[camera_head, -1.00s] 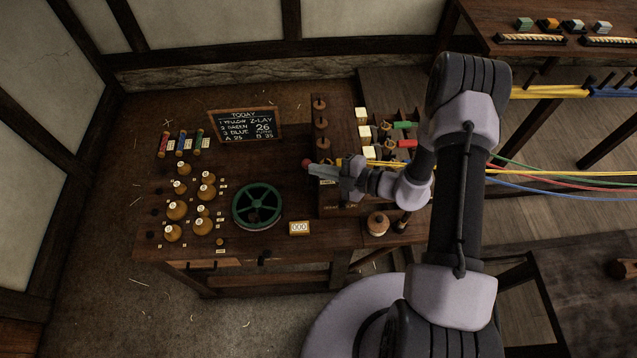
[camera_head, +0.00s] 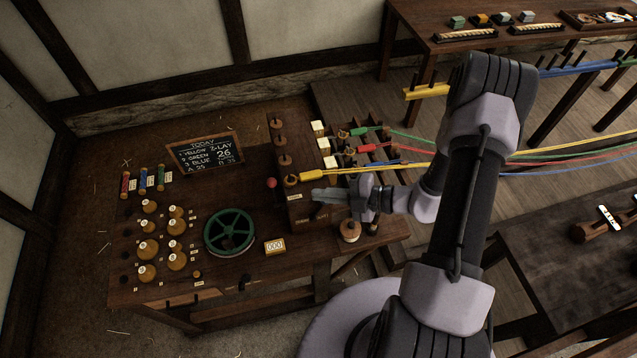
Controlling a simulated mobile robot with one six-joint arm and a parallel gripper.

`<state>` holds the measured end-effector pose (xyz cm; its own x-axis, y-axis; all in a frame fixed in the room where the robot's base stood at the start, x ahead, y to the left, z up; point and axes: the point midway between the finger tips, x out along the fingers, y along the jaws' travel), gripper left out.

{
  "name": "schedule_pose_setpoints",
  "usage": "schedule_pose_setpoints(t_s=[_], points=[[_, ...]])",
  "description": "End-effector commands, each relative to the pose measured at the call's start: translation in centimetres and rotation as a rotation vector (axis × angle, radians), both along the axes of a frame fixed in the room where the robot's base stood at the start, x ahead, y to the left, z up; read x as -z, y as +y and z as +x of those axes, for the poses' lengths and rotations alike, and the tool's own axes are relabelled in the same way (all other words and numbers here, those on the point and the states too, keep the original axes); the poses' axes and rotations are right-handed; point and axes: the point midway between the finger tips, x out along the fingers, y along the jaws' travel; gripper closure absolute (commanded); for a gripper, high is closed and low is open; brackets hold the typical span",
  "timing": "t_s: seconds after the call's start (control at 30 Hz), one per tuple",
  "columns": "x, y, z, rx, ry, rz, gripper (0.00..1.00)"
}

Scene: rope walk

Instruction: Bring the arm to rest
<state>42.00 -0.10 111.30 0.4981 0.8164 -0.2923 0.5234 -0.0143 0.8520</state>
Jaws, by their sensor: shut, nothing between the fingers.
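My gripper (camera_head: 318,194) is shut and empty at the end of my bent grey arm. It is in the middle of the head view, in front of the dark wooden post block (camera_head: 299,209) on the workbench (camera_head: 150,287). The red knob (camera_head: 271,183) stands to the left of the fingertips, apart from them. The yellow rope end (camera_head: 322,172) lies just above the gripper in the picture. I cannot tell the exact gap between the gripper and the block.
A green handwheel (camera_head: 229,232), a counter (camera_head: 274,246), numbered bobbins (camera_head: 148,248) and a chalkboard (camera_head: 205,153) are on the bench. Green, red, yellow and blue ropes run right behind my arm. Another dark table (camera_head: 560,262) stands at right.

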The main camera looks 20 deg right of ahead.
Motion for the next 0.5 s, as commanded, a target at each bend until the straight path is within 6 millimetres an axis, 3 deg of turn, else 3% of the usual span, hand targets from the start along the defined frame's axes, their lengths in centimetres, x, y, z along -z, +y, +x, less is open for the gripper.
schedule_pose_setpoints(t_s=[0.17, 0.27, 0.37, 0.5], points=[[-0.1, 0.2, 0.0, -0.022, -0.022, -0.019, 1.00], [-1.1, 1.7, -0.3, -0.207, -0.209, -0.167, 1.00], [-2.7, 4.6, -2.5, -0.583, -0.590, -0.442, 1.00], [-3.6, 7.0, -7.8, -1.183, -1.203, -0.818, 1.00]])
